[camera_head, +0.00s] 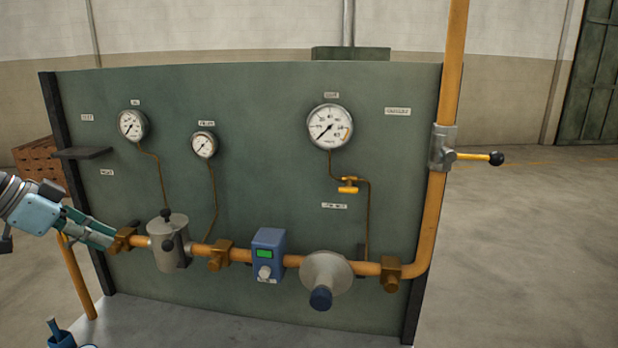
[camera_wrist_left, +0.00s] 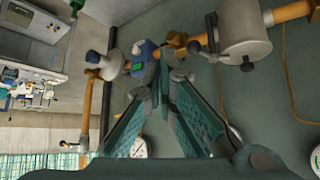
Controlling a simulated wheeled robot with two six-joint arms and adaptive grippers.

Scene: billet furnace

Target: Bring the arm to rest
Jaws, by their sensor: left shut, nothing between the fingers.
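My left arm comes in from the left in the head view. Its teal left gripper (camera_head: 112,238) is beside the left end of the orange pipe (camera_head: 340,267), in front of the panel (camera_head: 260,200); whether it touches the pipe fitting (camera_head: 122,240) I cannot tell. In the left wrist view the left gripper's fingers (camera_wrist_left: 165,68) come together at the tips, shut with nothing between them. My right gripper is in neither view.
The pipe carries a grey canister (camera_head: 170,243), a blue box (camera_head: 268,252) and a grey regulator with a blue knob (camera_head: 325,275). Several gauges hang above, including a large gauge (camera_head: 329,126). A lever valve (camera_head: 443,148) is at the right. Open floor lies right of the panel.

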